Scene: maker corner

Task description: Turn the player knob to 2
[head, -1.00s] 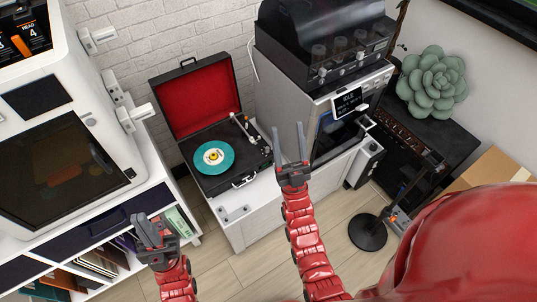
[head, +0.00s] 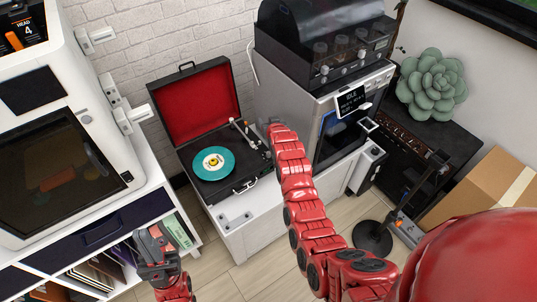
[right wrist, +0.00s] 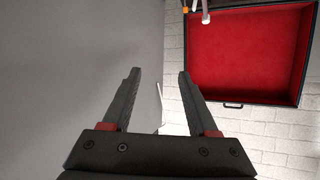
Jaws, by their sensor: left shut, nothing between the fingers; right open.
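The record player (head: 228,188) is an open black case with a red-lined lid and a teal record (head: 213,163) on its platter. Its knob is too small to tell apart in the head view. My right gripper (head: 268,124) is at the player's right side, by the tonearm; its fingers are mostly hidden behind my arm in this view. In the right wrist view its fingers (right wrist: 158,85) are open with nothing between them. The red lid lining (right wrist: 245,55) shows at the upper right there. My left gripper (head: 150,240) is shut and empty, low at the left, away from the player.
The player stands on a white cabinet (head: 240,230). A grey machine with a small screen (head: 351,101) stands close on its right. A white enclosed machine (head: 110,180) and a shelf (head: 100,232) are at the left. A black stand (head: 372,238) and cardboard box (head: 480,185) are at the right.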

